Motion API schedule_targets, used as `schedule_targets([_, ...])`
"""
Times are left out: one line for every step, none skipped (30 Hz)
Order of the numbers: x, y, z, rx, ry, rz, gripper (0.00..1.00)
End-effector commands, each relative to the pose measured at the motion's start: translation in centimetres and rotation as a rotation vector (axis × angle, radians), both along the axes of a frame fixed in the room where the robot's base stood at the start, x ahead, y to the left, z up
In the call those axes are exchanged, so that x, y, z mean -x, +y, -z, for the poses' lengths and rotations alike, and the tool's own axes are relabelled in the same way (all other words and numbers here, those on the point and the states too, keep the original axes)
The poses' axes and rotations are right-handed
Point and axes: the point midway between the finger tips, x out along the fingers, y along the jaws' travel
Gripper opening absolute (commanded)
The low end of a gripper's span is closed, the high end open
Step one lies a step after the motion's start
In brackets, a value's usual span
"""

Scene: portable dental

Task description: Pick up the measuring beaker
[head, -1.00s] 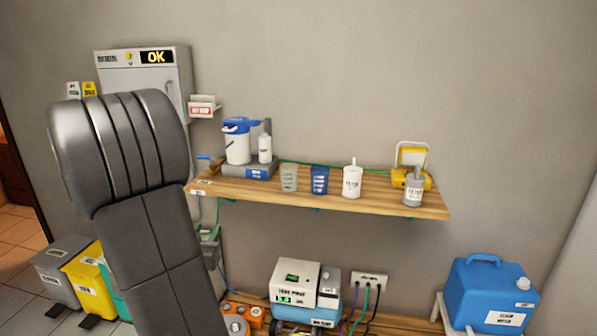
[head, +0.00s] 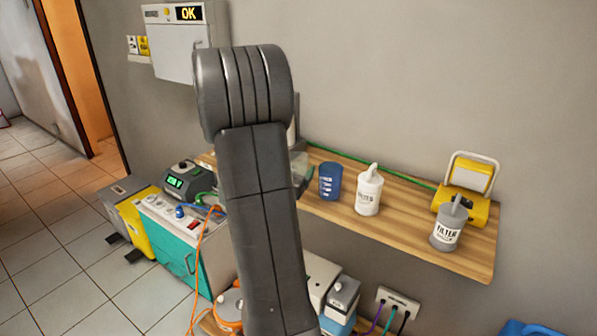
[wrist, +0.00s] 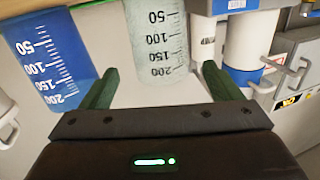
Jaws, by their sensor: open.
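A translucent pale green beaker with a dark scale (wrist: 160,38) is in the wrist view, just ahead of my gripper (wrist: 160,68) and in line with the gap between its fingers. The two dark green fingers are apart, with nothing clamped between them. In the head view only an edge of this beaker (head: 302,168) shows on the shelf, beside my arm, which hides the rest. A blue cup with a white scale (head: 330,181) stands to its right; it also shows at the left of the wrist view (wrist: 48,62).
The wooden shelf (head: 410,235) also bears a white bottle (head: 368,192), a grey filter bottle (head: 449,228) and a yellow lamp (head: 466,195). White containers with blue parts (wrist: 245,45) stand close to the right finger. A teal cabinet (head: 172,250) stands at lower left.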

Motion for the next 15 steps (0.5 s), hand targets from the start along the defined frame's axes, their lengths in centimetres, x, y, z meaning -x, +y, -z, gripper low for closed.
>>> schedule_targets([-0.4,-0.1,0.0,0.000,-0.001,0.001,0.85])
schedule_targets([-0.6,-0.2,-0.1,-0.001,-0.001,0.002,0.85])
schedule_targets([-1.1,-0.4,-0.1,0.000,-0.001,0.002,0.85])
schedule_targets([-1.6,-0.5,-0.1,0.000,-0.001,0.002,0.85])
schedule_targets([-2.1,-0.6,-0.1,0.000,-0.001,0.002,0.85])
schedule_targets([-2.7,-0.8,-0.1,0.000,0.000,0.002,0.85])
schedule_targets([-3.1,-1.0,-0.1,0.000,-0.001,0.003,0.85])
schedule_targets([-3.5,-1.1,0.0,0.000,0.000,0.002,0.85])
schedule_targets([-4.0,-1.2,0.0,0.000,-0.001,0.002,0.85])
schedule_targets([-4.3,-1.3,-0.1,-0.001,-0.001,0.001,0.85])
schedule_targets([-4.5,-1.4,-0.1,0.000,-0.001,0.000,0.85])
schedule_targets([-4.8,-1.5,0.0,0.000,-0.001,0.000,0.85])
schedule_targets([-4.9,-1.5,0.0,0.000,-0.001,-0.001,0.85])
schedule_targets([-4.9,-1.5,0.0,0.000,-0.001,-0.001,0.85])
schedule_targets([-5.0,-1.5,0.0,0.000,-0.001,-0.001,0.85])
